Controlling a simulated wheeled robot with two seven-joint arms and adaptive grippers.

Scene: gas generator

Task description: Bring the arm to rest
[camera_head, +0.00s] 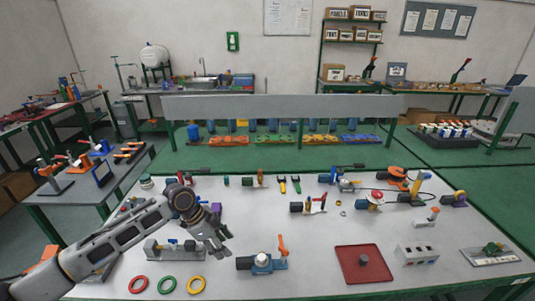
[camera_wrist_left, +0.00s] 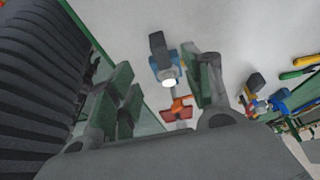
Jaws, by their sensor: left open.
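My left arm (camera_head: 120,237) reaches in from the left over the worktable (camera_head: 225,284). Its gripper (camera_head: 222,243) hangs above the table, open, with nothing between its fingers. In the left wrist view the open gripper (camera_wrist_left: 160,88) shows green-padded fingers apart. Beyond them lies a blue and white valve-like fixture (camera_wrist_left: 165,62) with an orange handle (camera_wrist_left: 177,110). The same fixture (camera_head: 262,262) stands on the table to the right of the gripper in the head view, apart from it. My right gripper is not in view.
Red (camera_head: 138,284), green (camera_head: 166,284) and orange (camera_head: 196,284) rings lie near the front edge. A grey fixture (camera_head: 170,250) stands behind them, close to my arm. A red tray (camera_head: 364,264) and a grey socket block (camera_head: 416,254) are at right. Several tools and fittings fill the back.

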